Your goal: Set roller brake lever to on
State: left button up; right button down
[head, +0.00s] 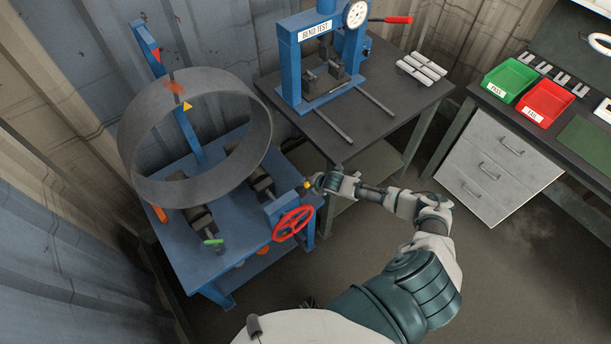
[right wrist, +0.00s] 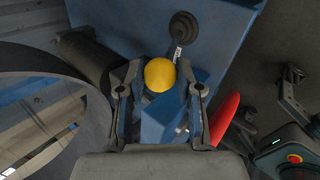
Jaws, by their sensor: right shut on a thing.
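The brake lever has a yellow ball knob (head: 307,184) at the right end of the blue roller stand (head: 215,262). In the right wrist view the yellow knob (right wrist: 160,74) sits between the two fingers of my right gripper (right wrist: 160,88), which is shut on it. A short labelled rod (right wrist: 178,53) runs from a dark round pivot (right wrist: 184,27) to the knob. In the head view my right gripper (head: 316,184) reaches the knob from the right. The lever's on and off marks cannot be read. My left gripper is not in view.
A large grey pipe ring (head: 215,185) stands on the rollers. A red handwheel (head: 293,223) is just below my right gripper. A blue bend-test press (head: 292,60) stands on a dark table behind. Green (head: 509,80) and red (head: 545,102) bins are at the right.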

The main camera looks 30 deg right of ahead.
jog(key=shift+s+f+p, duration=0.3)
jog(key=shift+s+f, duration=0.35)
jog(key=shift+s, duration=0.05)
jog(key=shift+s+f, duration=0.1)
jog(key=c, duration=0.8)
grip_release()
jog(key=shift+o, duration=0.2)
jog(key=shift+d, duration=0.1)
jog(key=shift+r, duration=0.3)
jog(key=v, duration=1.1)
jog(key=shift+r, duration=0.35)
